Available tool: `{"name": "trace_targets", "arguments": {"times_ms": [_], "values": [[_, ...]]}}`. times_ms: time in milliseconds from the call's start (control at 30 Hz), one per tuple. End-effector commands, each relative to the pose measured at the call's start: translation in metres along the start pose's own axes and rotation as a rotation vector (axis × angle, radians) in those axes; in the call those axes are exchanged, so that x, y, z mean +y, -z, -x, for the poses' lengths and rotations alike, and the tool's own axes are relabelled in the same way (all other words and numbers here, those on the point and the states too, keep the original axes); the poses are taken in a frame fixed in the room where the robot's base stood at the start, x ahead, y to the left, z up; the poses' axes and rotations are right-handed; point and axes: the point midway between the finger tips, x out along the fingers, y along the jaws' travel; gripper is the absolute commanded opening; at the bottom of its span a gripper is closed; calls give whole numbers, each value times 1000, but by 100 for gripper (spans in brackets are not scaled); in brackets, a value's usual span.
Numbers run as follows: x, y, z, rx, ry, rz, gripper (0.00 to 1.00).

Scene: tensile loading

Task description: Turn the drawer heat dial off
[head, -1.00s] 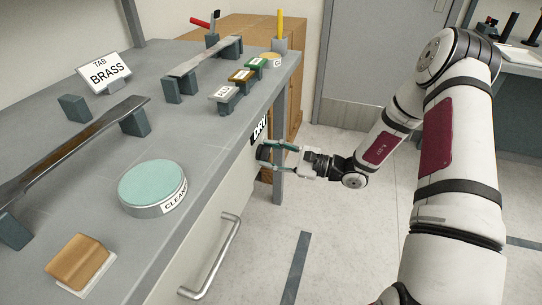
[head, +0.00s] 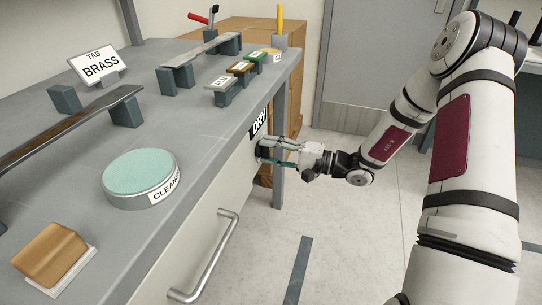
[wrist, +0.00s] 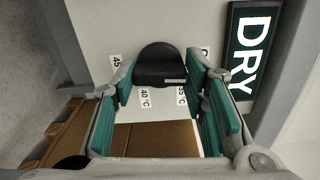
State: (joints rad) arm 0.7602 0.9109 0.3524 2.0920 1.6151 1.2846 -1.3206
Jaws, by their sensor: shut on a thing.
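The black heat dial (wrist: 161,66) is on the pale drawer front (wrist: 130,22) in the wrist view. A short white mark shows at its lower right edge, on the side of the 35 °C label (wrist: 181,95). My gripper (wrist: 160,82) has its green-padded fingers on either side of the dial and is shut on it. In the head view my gripper (head: 268,152) reaches the drawer front from the right, under the bench edge, and mostly hides the dial. Labels for 40 °C (wrist: 145,97) and 45 (wrist: 116,62) also show; another, at upper right, is partly hidden by a finger.
A DRY sign (head: 259,124) is beside the dial. A metal drawer handle (head: 208,262) sticks out nearer the camera. The bench top (head: 190,118) holds a cleaning pad (head: 140,172), a wooden block (head: 50,250) and specimen stands. Floor right of the drawer is clear.

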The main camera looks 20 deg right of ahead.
Motion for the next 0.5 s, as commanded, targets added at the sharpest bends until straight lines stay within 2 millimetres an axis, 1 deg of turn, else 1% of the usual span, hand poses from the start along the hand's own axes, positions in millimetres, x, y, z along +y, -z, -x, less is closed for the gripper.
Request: {"name": "trace_targets", "arguments": {"times_ms": [33,200,500], "values": [[3,1,1,3,-4,22,12],[2,1,1,3,-4,81,12],[2,1,1,3,-4,115,12]]}}
